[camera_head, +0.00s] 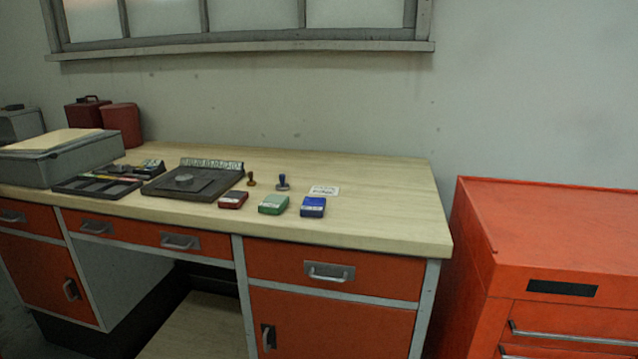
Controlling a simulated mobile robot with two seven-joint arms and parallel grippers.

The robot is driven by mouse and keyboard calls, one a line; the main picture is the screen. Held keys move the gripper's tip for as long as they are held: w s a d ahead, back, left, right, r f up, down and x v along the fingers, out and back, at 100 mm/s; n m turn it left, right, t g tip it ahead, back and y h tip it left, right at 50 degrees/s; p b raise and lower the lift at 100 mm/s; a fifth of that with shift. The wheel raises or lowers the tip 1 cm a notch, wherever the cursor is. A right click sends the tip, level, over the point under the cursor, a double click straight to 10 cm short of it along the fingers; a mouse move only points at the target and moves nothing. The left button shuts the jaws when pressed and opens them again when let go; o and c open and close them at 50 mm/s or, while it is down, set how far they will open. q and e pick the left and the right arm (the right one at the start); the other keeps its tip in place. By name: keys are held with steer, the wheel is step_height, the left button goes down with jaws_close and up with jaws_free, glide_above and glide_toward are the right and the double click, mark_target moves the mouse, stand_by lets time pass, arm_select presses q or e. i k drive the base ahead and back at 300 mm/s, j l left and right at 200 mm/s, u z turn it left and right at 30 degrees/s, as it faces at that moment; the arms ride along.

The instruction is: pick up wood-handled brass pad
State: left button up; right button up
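A small stamp-like piece with a brown, brassy handle (251,179) stands upright on the pale wooden desk top (375,215), just right of a dark board (205,189). It looks like the wood-handled brass pad, though it is too small to make out its materials. A similar piece with a dark blue handle (283,183) stands a little to its right. Neither of my grippers is in view.
Red (233,200), green (273,204) and blue (312,207) boxes sit in front of the two pieces. A white card (324,191) lies right. A dark tray (95,187) and grey case (60,165) fill the left. The desk's right end is clear. An orange cabinet (560,230) stands beside.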

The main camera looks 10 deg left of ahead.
mark_target(251, 182)
steer(key=i+j, duration=0.95)
steer(key=i, duration=0.3)
